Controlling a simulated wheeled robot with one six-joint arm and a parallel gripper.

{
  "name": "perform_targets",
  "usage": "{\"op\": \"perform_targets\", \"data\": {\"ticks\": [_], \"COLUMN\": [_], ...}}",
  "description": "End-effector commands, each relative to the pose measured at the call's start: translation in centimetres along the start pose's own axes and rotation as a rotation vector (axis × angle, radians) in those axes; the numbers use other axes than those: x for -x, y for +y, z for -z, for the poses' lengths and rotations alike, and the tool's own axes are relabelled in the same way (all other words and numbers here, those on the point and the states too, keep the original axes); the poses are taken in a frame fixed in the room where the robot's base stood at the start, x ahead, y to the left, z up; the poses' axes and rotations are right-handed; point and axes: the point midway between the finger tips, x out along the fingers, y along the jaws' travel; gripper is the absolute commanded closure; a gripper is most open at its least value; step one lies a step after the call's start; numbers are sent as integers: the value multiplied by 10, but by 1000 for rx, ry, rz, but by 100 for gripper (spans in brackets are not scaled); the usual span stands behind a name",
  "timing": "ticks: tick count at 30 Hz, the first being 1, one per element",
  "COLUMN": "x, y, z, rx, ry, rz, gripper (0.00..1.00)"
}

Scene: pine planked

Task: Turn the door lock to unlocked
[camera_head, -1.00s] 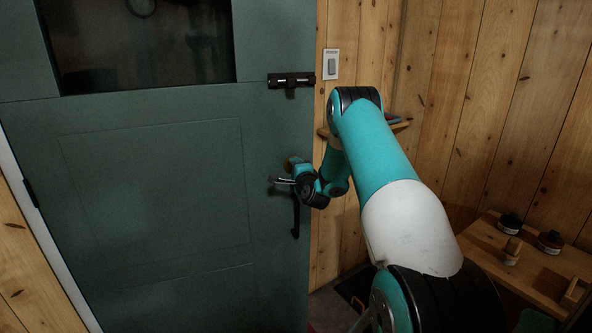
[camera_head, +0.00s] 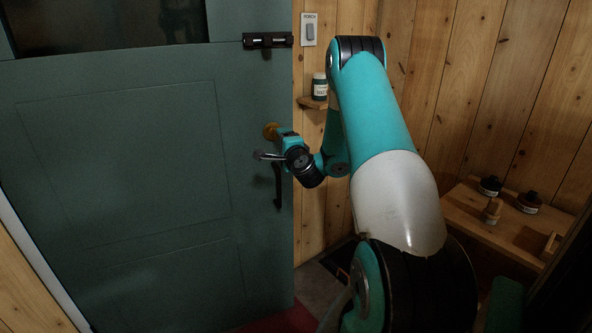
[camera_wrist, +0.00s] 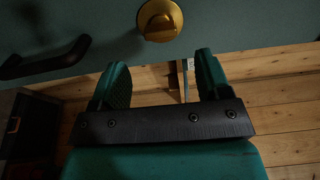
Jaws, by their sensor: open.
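The door lock is a round brass thumb-turn (camera_head: 270,131) on the teal door (camera_head: 130,150), near its right edge. In the wrist view the brass lock (camera_wrist: 160,20) is at the top centre, with a raised grip across its face; I cannot tell whether it stands at locked or unlocked. My gripper (camera_head: 284,138) is just right of the lock in the head view. In the wrist view my gripper (camera_wrist: 161,78) is open, its two teal fingers apart and empty. The lock lies ahead of the gap, roughly centred, and appears apart from both fingers.
A black door handle (camera_head: 278,187) hangs below the lock; the handle (camera_wrist: 45,60) is at left in the wrist view. A black slide bolt (camera_head: 268,41) is above. A jar (camera_head: 319,87) stands on a small wall shelf (camera_head: 311,103). A wooden bench (camera_head: 461,211) is at right.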

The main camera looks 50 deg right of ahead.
Motion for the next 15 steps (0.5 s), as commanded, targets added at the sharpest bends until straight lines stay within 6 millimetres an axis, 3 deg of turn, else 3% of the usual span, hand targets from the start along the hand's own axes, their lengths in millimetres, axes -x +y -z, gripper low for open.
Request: {"op": "perform_targets", "data": {"ticks": [1, 15], "x": [10, 84], "y": [10, 5], "z": [1, 1], "rx": [-2, 0], "ry": [2, 3], "rz": [-1, 3], "gripper": [30, 30]}}
